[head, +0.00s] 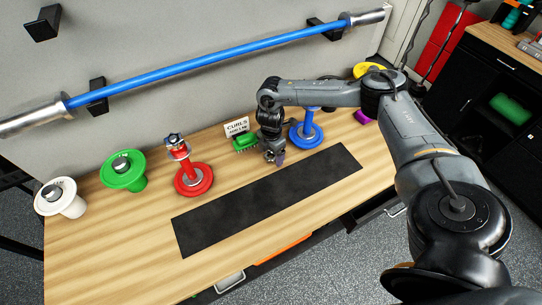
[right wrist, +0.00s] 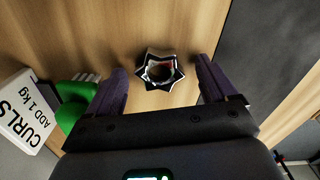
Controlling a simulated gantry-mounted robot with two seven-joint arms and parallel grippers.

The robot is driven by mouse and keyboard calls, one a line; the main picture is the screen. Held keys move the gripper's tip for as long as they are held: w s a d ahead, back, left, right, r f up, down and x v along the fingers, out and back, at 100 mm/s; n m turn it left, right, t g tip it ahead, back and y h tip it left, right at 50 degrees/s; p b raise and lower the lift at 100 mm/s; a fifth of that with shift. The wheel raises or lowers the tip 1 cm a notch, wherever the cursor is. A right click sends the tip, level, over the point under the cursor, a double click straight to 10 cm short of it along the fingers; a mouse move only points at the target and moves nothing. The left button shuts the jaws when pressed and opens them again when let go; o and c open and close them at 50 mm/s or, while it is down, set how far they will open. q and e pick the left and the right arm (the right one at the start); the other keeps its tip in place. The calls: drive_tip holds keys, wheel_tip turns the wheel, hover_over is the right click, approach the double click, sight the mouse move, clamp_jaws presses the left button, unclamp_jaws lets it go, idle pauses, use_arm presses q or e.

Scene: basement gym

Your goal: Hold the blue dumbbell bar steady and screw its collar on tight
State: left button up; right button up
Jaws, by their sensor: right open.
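The blue dumbbell bar (head: 309,122) stands upright with its blue plate on the wooden workbench, just right of my right gripper (head: 275,158) in the head view. In the right wrist view a chrome star-shaped collar (right wrist: 149,82) lies on the wood. It sits between the spread fingers of my right gripper (right wrist: 162,66), apart from both. The gripper is open and empty, pointing down. In the head view the gripper hides the collar. My left gripper is not in view.
A green brush (head: 245,142) and a "CURLS" card (head: 237,126) stand left of my right gripper. A red dumbbell piece (head: 193,181), green weights (head: 122,177) and white weights (head: 58,205) stand further left. A black mat (head: 262,205) lies clear in front. A blue barbell (head: 210,57) hangs on the wall.

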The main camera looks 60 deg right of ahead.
drive_tip(key=shift+c, duration=0.4)
drive_tip(key=c, duration=1.2)
drive_tip(key=shift+r, duration=0.1)
drive_tip(key=shift+r, duration=0.5)
drive_tip(key=r, duration=0.1)
drive_tip(key=r+b, duration=0.1)
drive_tip(key=r, duration=0.1)
drive_tip(key=shift+s+a+r, duration=0.1)
drive_tip(key=shift+s+r, duration=0.05)
drive_tip(key=shift+s, duration=0.25)
drive_tip(key=s+a+r, duration=0.1)
drive_tip(key=s+r, duration=0.1)
drive_tip(key=s, duration=0.1)
drive_tip(key=s+a+r, duration=0.1)
drive_tip(key=s+r, duration=0.1)
drive_tip(key=s, duration=0.1)
drive_tip(key=s+a+r, duration=0.1)
drive_tip(key=s+r, duration=0.1)
drive_tip(key=s, duration=0.2)
drive_tip(key=shift+s+a+r+p, duration=0.1)
drive_tip(key=shift+a+r+p, duration=0.15)
drive_tip(key=shift+a+p, duration=0.1)
